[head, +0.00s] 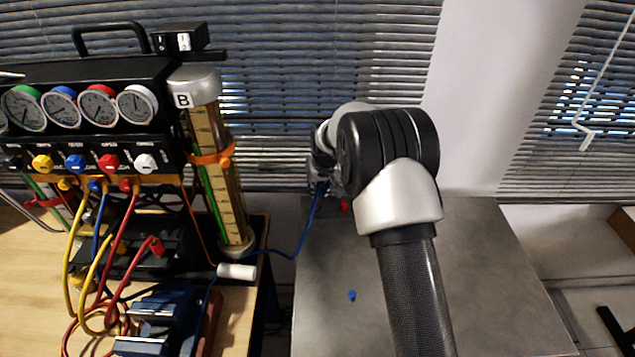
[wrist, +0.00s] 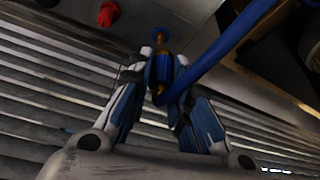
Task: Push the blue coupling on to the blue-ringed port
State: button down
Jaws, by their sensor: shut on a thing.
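My gripper (wrist: 160,80) is shut on the blue coupling (wrist: 162,68), with its two fingers on either side of it. A blue hose (wrist: 215,55) runs from the coupling to the upper right. In the head view my gripper (head: 319,184) is mostly hidden behind my own arm, above the grey table's far left corner. The blue hose (head: 309,225) hangs from it to the left.
The gauge rig (head: 85,75) stands at left with several dials, coloured knobs and looping hoses. A clear column (head: 216,165) stands beside it. The table's right side is clear.

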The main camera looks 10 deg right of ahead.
send_over(317, 204)
jog(key=shift+w+f, duration=0.3)
jog(key=shift+f, duration=0.25)
jog(key=shift+s, duration=0.15)
jog(key=shift+f+b, duration=0.15)
jog(key=shift+b, duration=0.2)
jog(key=shift+f+b, duration=1.4)
jog(key=shift+f, duration=1)
jog(key=shift+f, duration=0.25)
jog(key=shift+f+b, duration=0.7)
jog(key=shift+f, duration=0.2)
jog(key=shift+f, duration=0.25)
